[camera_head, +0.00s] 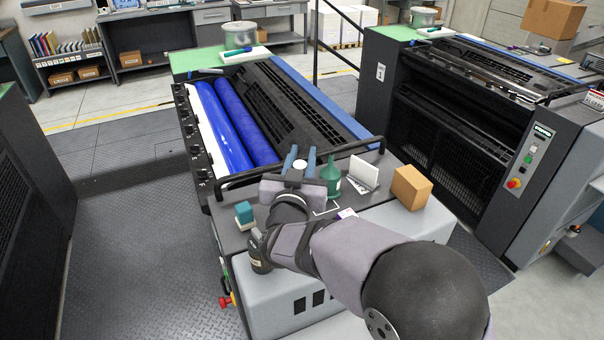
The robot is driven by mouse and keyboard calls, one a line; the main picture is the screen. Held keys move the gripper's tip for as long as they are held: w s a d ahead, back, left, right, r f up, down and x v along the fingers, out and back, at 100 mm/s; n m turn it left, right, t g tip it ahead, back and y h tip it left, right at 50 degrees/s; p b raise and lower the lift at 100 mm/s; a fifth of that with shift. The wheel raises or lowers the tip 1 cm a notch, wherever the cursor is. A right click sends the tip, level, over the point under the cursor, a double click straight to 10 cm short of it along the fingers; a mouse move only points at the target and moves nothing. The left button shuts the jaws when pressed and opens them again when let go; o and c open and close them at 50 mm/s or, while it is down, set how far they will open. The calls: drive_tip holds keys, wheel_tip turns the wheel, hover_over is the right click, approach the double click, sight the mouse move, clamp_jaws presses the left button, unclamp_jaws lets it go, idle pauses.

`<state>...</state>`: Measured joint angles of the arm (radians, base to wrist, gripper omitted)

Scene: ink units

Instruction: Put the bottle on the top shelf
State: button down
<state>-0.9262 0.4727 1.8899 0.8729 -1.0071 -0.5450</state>
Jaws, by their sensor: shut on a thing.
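My gripper (300,160) is over the near end of the press, with its blue fingers pointing away from the camera. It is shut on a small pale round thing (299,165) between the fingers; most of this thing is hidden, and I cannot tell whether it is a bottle. A dark green bottle (331,178) with a narrow spout stands upright on the press top, just right of the fingers. I cannot tell whether it touches them. A low shelf unit (70,62) with books and boxes stands at the far back left; I cannot tell whether it is the task's shelf.
On the press top (400,215) are a brown box (411,187), a white card holder (363,177) and a teal-topped block (244,215). A black rail (250,177) runs behind my gripper, before the blue rollers (238,120). A second press (450,120) stands right.

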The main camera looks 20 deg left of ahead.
drive_tip(key=shift+r+b, duration=0.3)
drive_tip(key=shift+r, duration=2.25)
